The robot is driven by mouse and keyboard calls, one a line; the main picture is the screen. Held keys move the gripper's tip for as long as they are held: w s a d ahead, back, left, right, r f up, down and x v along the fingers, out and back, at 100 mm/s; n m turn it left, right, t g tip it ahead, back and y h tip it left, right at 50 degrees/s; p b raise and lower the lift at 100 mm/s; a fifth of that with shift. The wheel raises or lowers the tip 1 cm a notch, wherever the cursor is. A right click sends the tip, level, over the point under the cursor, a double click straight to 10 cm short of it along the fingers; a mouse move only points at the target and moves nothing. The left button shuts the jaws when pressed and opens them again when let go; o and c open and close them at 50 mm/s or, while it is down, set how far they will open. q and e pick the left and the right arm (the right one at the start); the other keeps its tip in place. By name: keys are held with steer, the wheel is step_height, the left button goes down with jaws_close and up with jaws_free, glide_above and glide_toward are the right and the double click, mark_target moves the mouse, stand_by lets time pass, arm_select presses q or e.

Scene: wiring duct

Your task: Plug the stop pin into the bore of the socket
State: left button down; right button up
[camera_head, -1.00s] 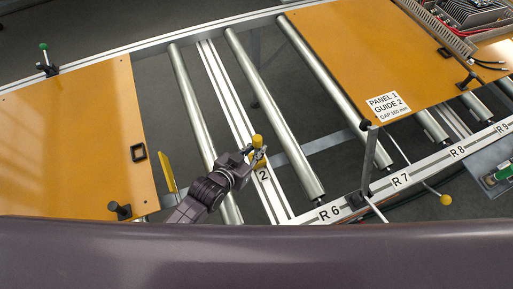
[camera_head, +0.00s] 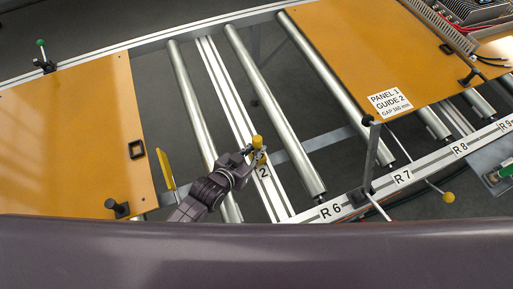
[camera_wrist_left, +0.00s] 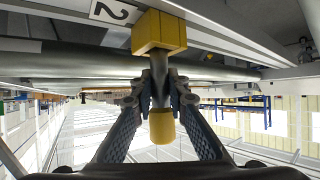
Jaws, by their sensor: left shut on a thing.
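The stop pin (camera_head: 257,141) has a yellow knob and shows upright above the rail in the head view. In the left wrist view its knob (camera_wrist_left: 162,127) hangs below the fingertips, and a grey shank runs between them. My left gripper (camera_head: 253,158) is shut on the pin; its fingertips also show in the wrist view (camera_wrist_left: 160,88). The yellow block-shaped socket (camera_wrist_left: 159,33) sits by the rail's "2" label, in line with the pin. The shank meets the socket's face, its bore is hidden, and I cannot tell how deep the pin sits. My right gripper is not in view.
Steel rollers (camera_head: 275,115) flank the slotted rail (camera_head: 228,95). An orange panel (camera_head: 70,135) lies left, and another panel (camera_head: 365,45) lies right. A yellow plate (camera_head: 165,170) stands left of my arm. An upright post (camera_head: 371,155) rises near R6.

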arm_select(q)
steer(key=shift+f+b, duration=0.5)
steer(key=shift+f, duration=0.25)
steer(key=c, duration=1.8)
jaws_free()
steer(key=shift+s, duration=0.1)
steer(key=v, duration=1.2)
steer(key=shift+f, duration=0.1)
